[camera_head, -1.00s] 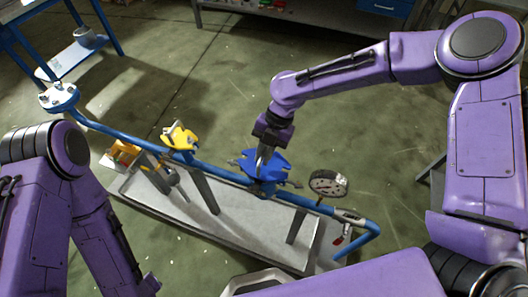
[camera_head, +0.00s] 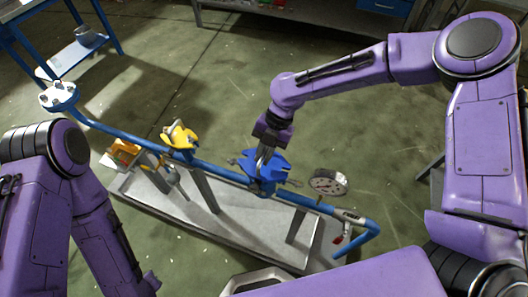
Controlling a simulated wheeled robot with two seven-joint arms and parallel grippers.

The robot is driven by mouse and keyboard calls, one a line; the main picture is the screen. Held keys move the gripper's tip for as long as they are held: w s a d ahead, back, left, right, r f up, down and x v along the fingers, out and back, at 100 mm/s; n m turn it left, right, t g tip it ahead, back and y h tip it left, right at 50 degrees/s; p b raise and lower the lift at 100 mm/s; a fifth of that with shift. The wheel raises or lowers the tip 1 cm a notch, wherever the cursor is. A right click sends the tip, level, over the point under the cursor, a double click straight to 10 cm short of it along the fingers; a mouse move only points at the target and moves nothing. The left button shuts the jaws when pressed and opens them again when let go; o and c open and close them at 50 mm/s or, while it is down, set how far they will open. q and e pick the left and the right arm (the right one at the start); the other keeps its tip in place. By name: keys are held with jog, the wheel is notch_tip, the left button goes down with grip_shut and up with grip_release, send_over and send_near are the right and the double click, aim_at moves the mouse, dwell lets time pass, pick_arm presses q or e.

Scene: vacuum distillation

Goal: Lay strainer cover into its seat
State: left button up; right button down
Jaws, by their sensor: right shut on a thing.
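The blue strainer cover (camera_head: 268,163) is a flat lobed plate at the middle of the head view, over the blue pipe line. My right gripper (camera_head: 264,156) points down and is shut on it from above. The cover appears to lie at or just above its seat on the pipe; the seat is hidden beneath it, so I cannot tell whether they touch. My left arm is at the lower left, and its gripper fingers are not clearly visible.
The blue pipe (camera_head: 225,174) runs above a grey tray-like bench (camera_head: 255,233). A yellow fitting (camera_head: 180,135) stands left of the cover, a round gauge (camera_head: 328,182) right of it.

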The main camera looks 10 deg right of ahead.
jog(key=shift+f+b, duration=0.3)
jog(key=shift+f, duration=0.2)
jog(key=c, duration=1.1)
grip_release()
jog(key=shift+o, duration=0.5)
jog(key=shift+s, duration=0.1)
jog(key=v, duration=1)
jog(key=shift+r+b, duration=0.25)
jog(key=shift+b, duration=0.1)
jog(key=shift+d, duration=0.1)
